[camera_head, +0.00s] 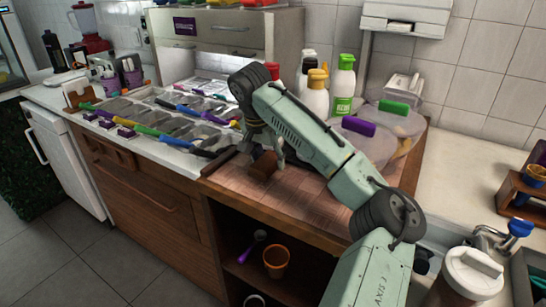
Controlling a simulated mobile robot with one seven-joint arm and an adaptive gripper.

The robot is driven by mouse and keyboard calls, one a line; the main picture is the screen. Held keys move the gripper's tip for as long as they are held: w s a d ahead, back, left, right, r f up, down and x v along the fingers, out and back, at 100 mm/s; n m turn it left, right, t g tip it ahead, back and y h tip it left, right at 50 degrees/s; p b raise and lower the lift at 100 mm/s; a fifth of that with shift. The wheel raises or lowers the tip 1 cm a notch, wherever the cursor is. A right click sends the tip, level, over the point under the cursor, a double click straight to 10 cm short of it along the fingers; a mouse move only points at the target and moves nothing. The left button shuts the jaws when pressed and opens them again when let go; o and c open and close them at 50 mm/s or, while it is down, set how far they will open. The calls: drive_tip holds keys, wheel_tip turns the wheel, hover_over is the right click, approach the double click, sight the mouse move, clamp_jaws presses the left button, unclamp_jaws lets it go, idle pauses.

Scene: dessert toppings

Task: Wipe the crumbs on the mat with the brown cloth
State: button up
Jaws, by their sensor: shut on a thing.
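My gripper (266,155) points down over the left part of the brown mat (305,203) on the wooden counter. It is shut on the brown cloth (262,168), a small dark brown piece under the fingers, at or just above the mat. I cannot tell whether the cloth touches the mat. My arm crosses above the mat and hides part of its right and back. I cannot make out crumbs at this size.
Left of the mat is a topping station (150,115) with several metal bins and coloured handles. Behind my arm stand a green bottle (343,80) and a white bottle (315,98). An orange cup (276,262) sits on the shelf below.

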sight(258, 168)
drive_tip(key=shift+s+a+f, duration=0.2)
drive_tip(key=shift+s+a, duration=0.05)
drive_tip(key=shift+a, duration=0.05)
drive_tip(key=shift+s+a, duration=0.6)
drive_tip(key=shift+s, duration=0.3)
drive_tip(key=shift+s+a+r+p, duration=0.1)
drive_tip(key=shift+s+a+p, duration=0.45)
drive_tip(key=shift+s+p, duration=0.3)
drive_tip(key=shift+s+a+p, duration=0.6)
drive_tip(key=shift+s, duration=0.1)
drive_tip(key=shift+s+a+p, duration=0.5)
drive_tip(key=shift+s, duration=0.2)
drive_tip(key=shift+s+a, duration=0.45)
drive_tip(key=shift+s, duration=0.2)
drive_tip(key=shift+w+a+r, duration=0.1)
drive_tip(key=shift+w+a, duration=0.5)
drive_tip(key=shift+a, duration=0.25)
drive_tip(key=shift+w+a, duration=0.1)
drive_tip(key=shift+w+d, duration=1.05)
drive_tip(key=shift+w, duration=0.35)
drive_tip(key=shift+w+d, duration=1)
drive_tip(key=shift+w, duration=0.35)
drive_tip(key=shift+w+d, duration=1.05)
drive_tip(key=shift+w, duration=0.35)
drive_tip(key=shift+w+d+r, duration=0.1)
drive_tip(key=shift+w+r, duration=0.05)
